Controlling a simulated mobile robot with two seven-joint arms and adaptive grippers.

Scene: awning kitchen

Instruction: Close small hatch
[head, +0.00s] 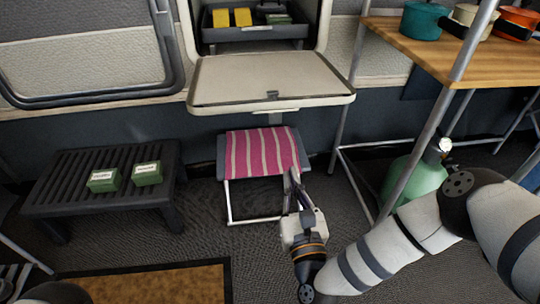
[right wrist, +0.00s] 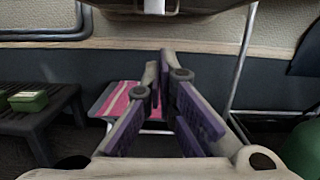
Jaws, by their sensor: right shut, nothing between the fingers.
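The small hatch (head: 270,78) in the camper wall is open. Its pale panel is folded down and lies about level below the opening, with a dark latch bar along its front edge. Part of its edge and underside shows at the top of the right wrist view (right wrist: 210,5). My right gripper (head: 293,175) is below and in front of the panel, apart from it, pointing toward the wall. In the right wrist view its purple-padded fingers (right wrist: 160,68) are shut and empty. My left gripper is not visible.
Inside the opening is a grey tray (head: 254,33) with yellow and green boxes. A stool with a pink striped cloth (head: 255,152) stands below the hatch. A black slatted table (head: 70,175) is left; a metal-legged wooden table (head: 420,48) and green gas bottle (head: 408,178) are right.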

